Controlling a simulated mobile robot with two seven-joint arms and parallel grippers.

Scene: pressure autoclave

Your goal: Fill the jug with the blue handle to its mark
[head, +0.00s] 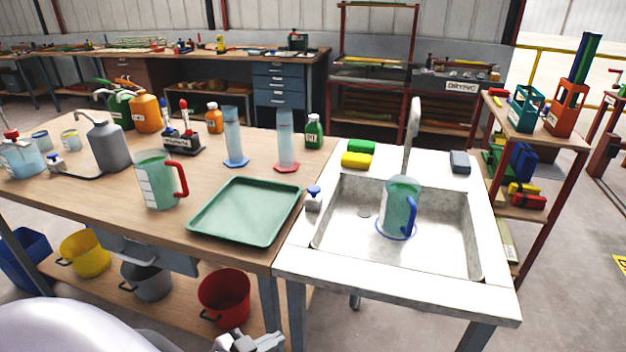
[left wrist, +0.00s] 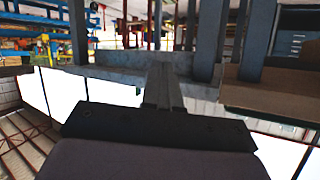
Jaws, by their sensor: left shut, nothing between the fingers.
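The jug with the blue handle (head: 398,207) stands upright in the sink basin (head: 345,235), below the tall grey faucet (head: 412,125). It is see-through with a green-blue tint; I cannot make out its mark or a sure water level. A small valve with a blue knob (head: 314,195) sits on the sink's left rim. My left gripper (head: 247,344) is low at the bottom edge of the head view, in front of the bench and well away from the jug. Its fingers also show in the left wrist view (left wrist: 163,88), shut and empty. My right gripper is out of view.
A jug with a red handle (head: 157,180) and a green tray (head: 246,211) are on the bench left of the sink. Yellow and green sponges (head: 357,160) lie behind the basin. A red bucket (head: 224,297) is on the lower shelf. The sink's front edge is clear.

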